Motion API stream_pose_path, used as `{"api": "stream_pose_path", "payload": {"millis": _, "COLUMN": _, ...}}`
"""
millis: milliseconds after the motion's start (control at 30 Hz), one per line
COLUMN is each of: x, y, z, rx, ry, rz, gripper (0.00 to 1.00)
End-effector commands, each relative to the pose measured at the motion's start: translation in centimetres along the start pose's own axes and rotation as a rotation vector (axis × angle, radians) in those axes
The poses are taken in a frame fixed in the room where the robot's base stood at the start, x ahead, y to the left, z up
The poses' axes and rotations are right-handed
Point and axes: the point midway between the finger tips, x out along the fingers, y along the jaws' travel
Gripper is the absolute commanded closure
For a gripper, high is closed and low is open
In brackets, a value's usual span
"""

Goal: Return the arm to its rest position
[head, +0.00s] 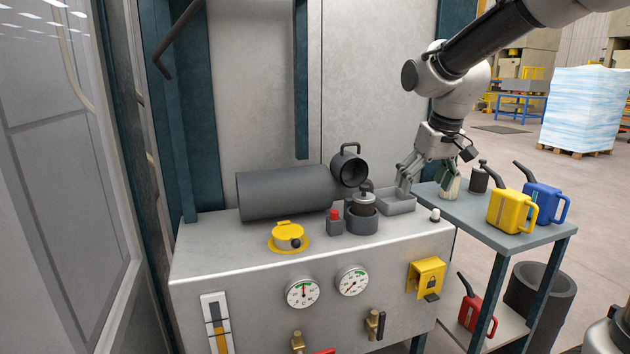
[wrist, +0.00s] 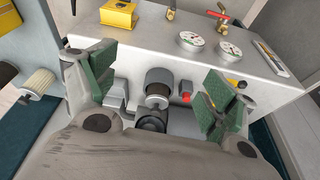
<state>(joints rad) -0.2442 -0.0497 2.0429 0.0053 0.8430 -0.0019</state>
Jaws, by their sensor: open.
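My gripper (head: 424,182) hangs from my arm at the right of the head view, above the gap between the machine's top and the side table. Its fingers are spread and nothing is between them. In the wrist view the two green-padded fingers (wrist: 158,92) stand wide apart, with the machine's top beyond them. My arm reaches in from the upper right of the head view. The fingers overlap the grey tray (head: 397,202) and a pale pleated filter (head: 451,187) in the picture; I cannot tell any contact.
The machine cabinet (head: 240,262) carries a dark cylinder (head: 285,192), a filter housing (head: 361,219), a red button (head: 333,215) and a yellow cap (head: 287,238). The side table (head: 480,222) holds yellow (head: 507,210) and blue (head: 545,202) cans. A red can (head: 478,312) stands below.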

Motion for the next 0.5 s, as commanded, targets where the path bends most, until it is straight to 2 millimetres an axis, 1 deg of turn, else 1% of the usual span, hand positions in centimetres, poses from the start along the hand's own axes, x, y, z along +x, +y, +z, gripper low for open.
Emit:
{"api": "stream_pose_path", "payload": {"millis": 33, "x": -1.2, "y": 0.9, "z": 4.0, "rx": 0.022, "ry": -0.024, "rz": 0.007, "gripper": 0.15}}
{"api": "stream_pose_path", "payload": {"millis": 67, "x": -1.7, "y": 1.4, "z": 6.4, "rx": 0.036, "ry": -0.04, "rz": 0.011, "gripper": 0.15}}
{"api": "stream_pose_path", "payload": {"millis": 100, "x": -2.4, "y": 2.0, "z": 9.5, "rx": 0.054, "ry": -0.059, "rz": 0.016, "gripper": 0.15}}
{"api": "stream_pose_path", "payload": {"millis": 167, "x": -3.2, "y": 2.6, "z": 14.0, "rx": 0.083, "ry": -0.078, "rz": 0.024, "gripper": 0.15}}
{"api": "stream_pose_path", "payload": {"millis": 200, "x": -3.6, "y": 3.0, "z": 16.7, "rx": 0.102, "ry": -0.083, "rz": 0.029, "gripper": 0.15}}
{"api": "stream_pose_path", "payload": {"millis": 300, "x": -4.4, "y": 3.5, "z": 22.1, "rx": 0.145, "ry": -0.072, "rz": 0.042, "gripper": 0.15}}
{"api": "stream_pose_path", "payload": {"millis": 400, "x": -5.1, "y": 3.9, "z": 25.2, "rx": 0.181, "ry": -0.029, "rz": 0.056, "gripper": 0.15}}
{"api": "stream_pose_path", "payload": {"millis": 500, "x": -6.1, "y": 4.2, "z": 26.2, "rx": 0.207, "ry": 0.025, "rz": 0.07, "gripper": 0.15}}
